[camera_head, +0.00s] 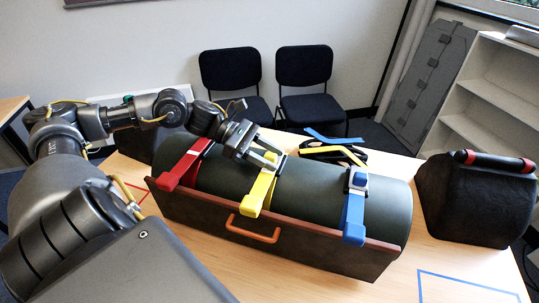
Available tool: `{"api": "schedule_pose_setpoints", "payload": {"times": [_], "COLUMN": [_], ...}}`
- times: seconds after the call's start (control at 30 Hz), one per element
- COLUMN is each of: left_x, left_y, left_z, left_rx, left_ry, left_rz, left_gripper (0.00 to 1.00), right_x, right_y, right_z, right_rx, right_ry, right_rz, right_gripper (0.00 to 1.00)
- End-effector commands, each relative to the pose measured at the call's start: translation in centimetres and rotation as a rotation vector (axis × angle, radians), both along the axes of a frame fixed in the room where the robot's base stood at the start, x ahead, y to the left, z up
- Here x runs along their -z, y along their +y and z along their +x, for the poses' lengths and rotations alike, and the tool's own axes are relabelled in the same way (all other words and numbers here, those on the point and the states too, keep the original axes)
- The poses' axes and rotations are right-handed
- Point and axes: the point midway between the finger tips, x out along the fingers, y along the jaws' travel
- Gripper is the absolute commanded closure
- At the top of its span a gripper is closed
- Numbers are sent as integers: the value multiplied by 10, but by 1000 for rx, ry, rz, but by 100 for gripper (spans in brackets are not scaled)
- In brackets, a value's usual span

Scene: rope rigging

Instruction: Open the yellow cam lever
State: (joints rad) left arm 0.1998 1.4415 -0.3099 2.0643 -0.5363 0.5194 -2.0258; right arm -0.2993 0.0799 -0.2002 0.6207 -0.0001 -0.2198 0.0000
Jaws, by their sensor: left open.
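A yellow strap with a yellow cam lever (262,184) runs over a dark green roll (315,194) lying in a brown cradle with an orange handle. The strap's lower end hangs over the cradle's front wall. My left gripper (271,160) is open at the top of the yellow strap, its fingers close to the buckle. I cannot tell whether the fingers touch the lever. My right gripper is not in view.
A red strap (184,165) lies left of the yellow one, a blue strap (354,210) to the right. A dark bag (478,198) with a red and black handle stands at the right. Loose blue and yellow straps (335,150) lie behind the roll. Blue tape outlines bare table at front right.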

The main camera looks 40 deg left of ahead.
Motion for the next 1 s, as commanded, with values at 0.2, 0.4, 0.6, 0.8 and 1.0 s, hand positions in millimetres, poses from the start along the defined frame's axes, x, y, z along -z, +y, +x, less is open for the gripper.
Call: {"api": "schedule_pose_setpoints", "payload": {"times": [0.2,0.4,0.6,0.8,1.0], "left_x": [0,0,0,0,-4], "left_y": [0,0,0,0,1], "left_z": [0,0,0,1,4], "left_rx": [0,0,1,1,1], "left_ry": [0,0,1,17,93], "left_rz": [0,0,0,-9,-42], "left_gripper": [72,98,100,100,100], "right_x": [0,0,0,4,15], "right_y": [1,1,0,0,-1], "right_z": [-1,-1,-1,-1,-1], "right_rx": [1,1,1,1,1], "right_ry": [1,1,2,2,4], "right_rz": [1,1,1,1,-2], "right_gripper": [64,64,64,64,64]}}
